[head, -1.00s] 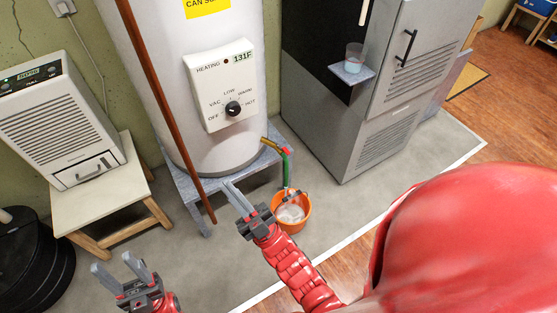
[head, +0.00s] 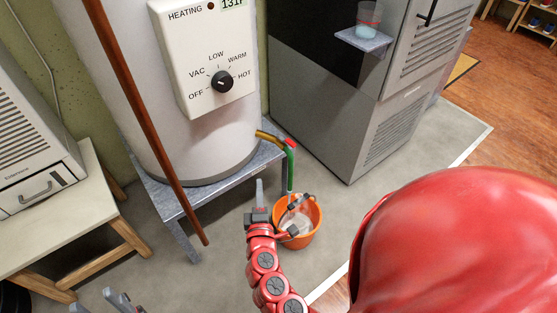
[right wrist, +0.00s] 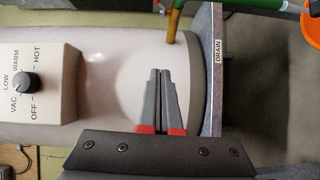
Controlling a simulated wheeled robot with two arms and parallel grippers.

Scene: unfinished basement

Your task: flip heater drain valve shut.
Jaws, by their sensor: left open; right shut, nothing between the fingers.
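The drain valve is a brass spout (head: 268,137) low on the white water heater (head: 205,130), with a small red part (head: 290,143) at its end. A green hose (head: 290,172) hangs from it into an orange bucket (head: 315,225). I cannot tell the valve's setting. My right gripper (head: 260,184) is shut and empty, below and left of the spout, apart from it. My left gripper (head: 97,301) is open and empty at the bottom left, partly cut off.
The heater stands on a grey stand (head: 190,200) with a "DRAIN" label (right wrist: 218,50). A brown pipe (head: 140,105) slants down in front. A grey cabinet (head: 345,125) stands right, with a cup (head: 368,18) on its shelf. A wooden table (head: 60,225) with a dehumidifier-like appliance (head: 30,150) stands left.

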